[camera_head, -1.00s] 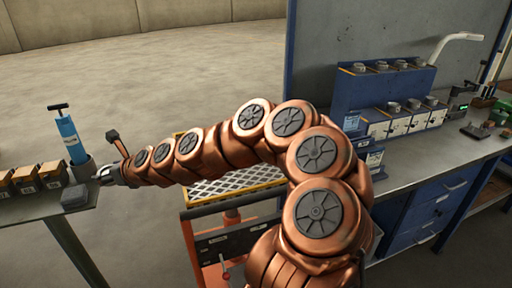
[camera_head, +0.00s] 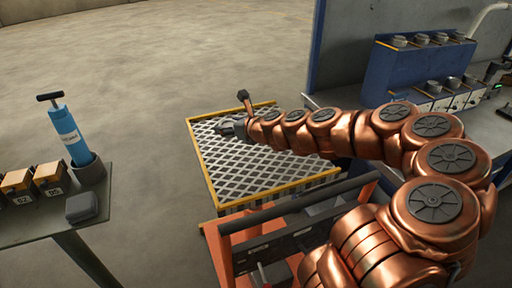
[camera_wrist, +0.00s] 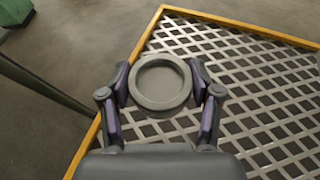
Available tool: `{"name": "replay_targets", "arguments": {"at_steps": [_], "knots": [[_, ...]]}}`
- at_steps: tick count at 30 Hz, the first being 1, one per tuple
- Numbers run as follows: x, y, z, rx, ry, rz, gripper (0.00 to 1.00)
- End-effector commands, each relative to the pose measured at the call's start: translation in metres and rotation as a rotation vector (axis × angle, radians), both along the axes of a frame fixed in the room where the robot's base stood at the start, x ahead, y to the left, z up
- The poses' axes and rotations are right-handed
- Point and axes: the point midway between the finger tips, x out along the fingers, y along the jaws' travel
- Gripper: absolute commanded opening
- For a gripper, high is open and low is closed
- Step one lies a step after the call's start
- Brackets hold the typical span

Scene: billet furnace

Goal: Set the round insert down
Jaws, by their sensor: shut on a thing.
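The round insert (camera_wrist: 160,104) is a grey ring with a raised rim. In the wrist view it sits between the two fingers of my gripper (camera_wrist: 161,88), which are shut on its sides. Below it is a metal grating with a yellow edge (camera_wrist: 154,28). In the head view my gripper (camera_head: 228,128) is over the left part of the grating platform (camera_head: 260,165). The insert is hard to make out there, and its height above the grating cannot be told.
An orange-framed cart (camera_head: 222,262) stands in front of the platform. A workbench (camera_head: 480,125) is at the right.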

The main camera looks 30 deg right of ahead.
Motion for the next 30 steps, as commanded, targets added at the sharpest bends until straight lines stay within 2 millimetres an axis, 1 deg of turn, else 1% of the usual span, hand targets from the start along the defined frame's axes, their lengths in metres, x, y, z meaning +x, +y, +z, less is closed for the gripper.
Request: {"name": "replay_targets", "arguments": {"at_steps": [1,6,9,14,17,22,30], "knots": [[-0.003,-0.013,-0.009,0.003,0.000,-0.007,0.00],[-0.015,-0.047,-0.026,0.001,-0.002,0.007,0.00],[-0.022,-0.066,-0.032,-0.001,-0.004,0.018,0.00],[-0.032,-0.089,-0.037,-0.004,-0.002,0.047,0.00],[-0.037,-0.105,-0.036,-0.007,-0.002,0.064,0.00],[-0.044,-0.124,-0.031,-0.006,-0.001,0.101,0.00],[-0.053,-0.148,-0.015,-0.006,-0.001,0.157,0.00]]}}
